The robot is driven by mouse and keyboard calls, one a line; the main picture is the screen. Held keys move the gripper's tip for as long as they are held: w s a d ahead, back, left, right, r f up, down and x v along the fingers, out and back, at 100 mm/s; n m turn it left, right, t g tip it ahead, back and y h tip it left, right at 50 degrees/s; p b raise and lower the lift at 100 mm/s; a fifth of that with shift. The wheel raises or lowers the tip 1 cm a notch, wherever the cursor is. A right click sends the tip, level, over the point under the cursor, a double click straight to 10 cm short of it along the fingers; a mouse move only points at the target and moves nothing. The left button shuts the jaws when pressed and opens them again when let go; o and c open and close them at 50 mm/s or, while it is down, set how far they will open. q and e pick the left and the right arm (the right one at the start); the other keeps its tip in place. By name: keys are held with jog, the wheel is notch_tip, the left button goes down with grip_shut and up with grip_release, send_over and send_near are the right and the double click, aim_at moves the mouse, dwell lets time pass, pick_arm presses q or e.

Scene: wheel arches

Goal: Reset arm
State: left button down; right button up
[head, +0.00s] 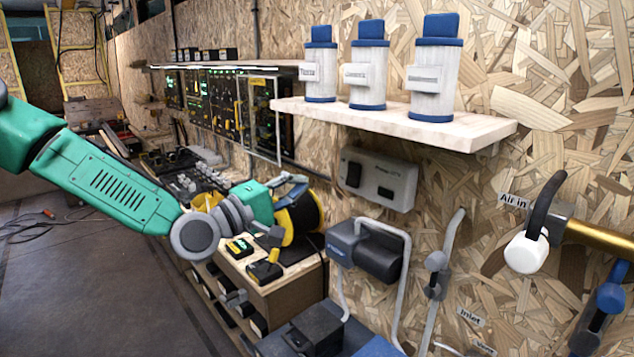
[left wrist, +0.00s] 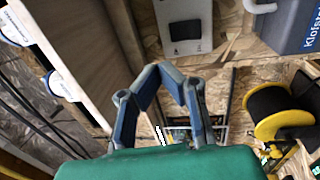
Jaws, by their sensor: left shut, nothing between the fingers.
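My left arm comes in from the left in the head view, and its green gripper (head: 289,181) is in front of the workbench area. The gripper overlaps the black and yellow reel in the picture; I cannot tell the distance between them. In the left wrist view the blue-padded fingers of the gripper (left wrist: 160,69) are bent inward and meet at the tips, with nothing between them. My right gripper is in neither view.
A wall shelf (head: 300,110) carries several white canisters with blue lids. Below are a grey wall box (head: 378,180), a wooden cabinet (head: 290,288) and a reel (head: 304,218). At right a white-knobbed valve (head: 526,252) sticks out. The floor at left (head: 90,300) is mostly clear.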

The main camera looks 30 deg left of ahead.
pick_arm(q)
jog(key=s+d+f+m+g+y+b, duration=0.1)
jog(key=s+d+f+m+g, duration=0.2)
jog(key=f, duration=0.7)
jog(key=s+d+f+m+g+y, duration=0.15)
jog(key=s+f+g, duration=0.25)
jog(key=f, duration=0.5)
jog(key=s+d+f+m+g+b, duration=0.1)
jog(key=s+d+f+m+g, duration=0.25)
jog(key=f, duration=0.65)
jog(key=s+a+f+m+g+y, duration=0.1)
jog(key=s+f+m+g, duration=0.1)
jog(key=s+f, duration=0.3)
jog(key=s+a+f+m+g+y+b, duration=0.1)
jog(key=s+f, duration=0.4)
jog(key=s, duration=0.5)
jog(key=s+a+f+m+g+y, duration=0.1)
jog(key=s+f+m+g+y, duration=0.1)
jog(key=s+f, duration=0.4)
jog(key=s+m+g, duration=0.1)
jog(key=s+g, duration=0.1)
jog(key=shift+s+m, duration=0.3)
jog(key=shift+s, duration=0.05)
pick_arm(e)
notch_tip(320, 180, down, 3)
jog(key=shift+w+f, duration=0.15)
